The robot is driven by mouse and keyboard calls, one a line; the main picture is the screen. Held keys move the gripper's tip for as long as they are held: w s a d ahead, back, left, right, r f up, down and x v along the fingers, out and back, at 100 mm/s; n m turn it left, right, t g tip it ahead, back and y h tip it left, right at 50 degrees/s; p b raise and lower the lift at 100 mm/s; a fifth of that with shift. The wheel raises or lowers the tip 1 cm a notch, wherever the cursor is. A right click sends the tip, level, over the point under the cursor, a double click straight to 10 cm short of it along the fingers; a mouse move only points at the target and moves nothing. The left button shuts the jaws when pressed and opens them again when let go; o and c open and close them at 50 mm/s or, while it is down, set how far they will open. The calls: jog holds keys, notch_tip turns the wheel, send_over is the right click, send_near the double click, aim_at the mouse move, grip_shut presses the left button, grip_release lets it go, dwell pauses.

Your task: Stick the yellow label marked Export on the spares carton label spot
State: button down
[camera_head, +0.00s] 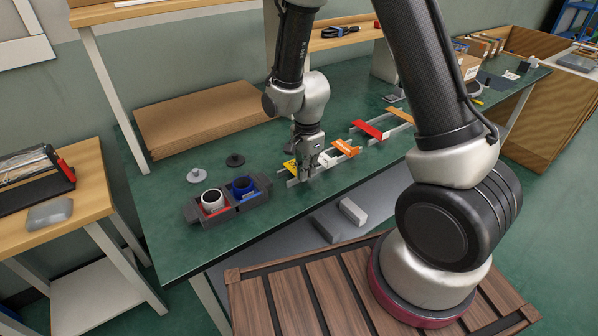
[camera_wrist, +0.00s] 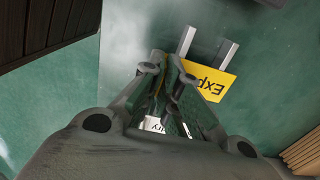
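The yellow label (camera_wrist: 214,82) lies across grey rails in the wrist view, its black lettering upside down; "Exp" shows and the rest is hidden behind a finger. In the head view a bit of its yellow (camera_head: 290,166) shows at the left of my gripper (camera_head: 308,172). In the wrist view my gripper (camera_wrist: 163,70) is at the label, its fingertips close together with a narrow gap and yellow showing there. I cannot tell whether they grip it. A carton (camera_head: 468,66) with a white patch stands at the bench's far right; I cannot read whether it is the spares carton.
Orange (camera_head: 344,147) and red (camera_head: 367,130) labels lie on rails right of my gripper. A dark tray (camera_head: 229,212) with a white and a blue cup stands at left. My upper arm crosses the head view at right.

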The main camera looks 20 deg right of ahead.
jog(key=shift+r, duration=0.1)
jog(key=shift+r, duration=3.95)
